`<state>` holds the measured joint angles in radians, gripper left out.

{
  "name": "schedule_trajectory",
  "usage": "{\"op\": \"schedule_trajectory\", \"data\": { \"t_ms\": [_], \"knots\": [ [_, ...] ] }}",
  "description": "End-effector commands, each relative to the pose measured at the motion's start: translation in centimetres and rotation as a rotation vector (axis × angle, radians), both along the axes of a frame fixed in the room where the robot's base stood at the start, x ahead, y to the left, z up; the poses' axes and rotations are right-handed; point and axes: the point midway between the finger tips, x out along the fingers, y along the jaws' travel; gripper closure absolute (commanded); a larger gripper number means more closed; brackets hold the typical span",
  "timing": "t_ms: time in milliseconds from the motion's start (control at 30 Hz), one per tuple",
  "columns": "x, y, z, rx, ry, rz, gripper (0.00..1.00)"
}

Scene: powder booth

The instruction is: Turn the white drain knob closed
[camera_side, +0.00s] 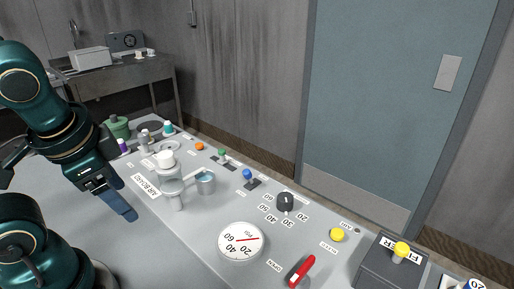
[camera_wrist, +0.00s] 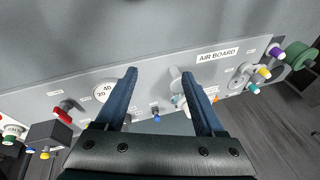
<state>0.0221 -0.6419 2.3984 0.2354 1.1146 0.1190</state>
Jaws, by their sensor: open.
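A white knob or cap (camera_side: 165,158) sits on top of a pale grey fitting (camera_side: 172,185) on the grey board in the side view. It is the clearest white knob-like part, but I cannot read a drain label on it. In the wrist view a pale fitting (camera_wrist: 176,84) shows partly behind the right finger; its knob cannot be made out clearly. My gripper (camera_side: 124,208) is to the left of the fitting in the side view, apart from it, with its blue fingers pointing down. In the wrist view my gripper (camera_wrist: 159,73) is open, with nothing between its fingers.
A gauge (camera_side: 241,242), red lever (camera_side: 302,271), black dial (camera_side: 285,202), blue knob (camera_side: 247,174) and yellow button (camera_side: 337,235) stand right of the fitting.

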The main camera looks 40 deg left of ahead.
Motion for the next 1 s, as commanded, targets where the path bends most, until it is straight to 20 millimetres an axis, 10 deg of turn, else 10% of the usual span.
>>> {"op": "schedule_trajectory", "data": {
  "t_ms": [500, 1000],
  "knots": [
    [2.2, 8.6, 1.5, 0.716, 0.731, -0.409, 0.29],
    [10.9, 6.0, 0.0, 1.374, 1.126, -0.754, 0.29]
  ]
}}
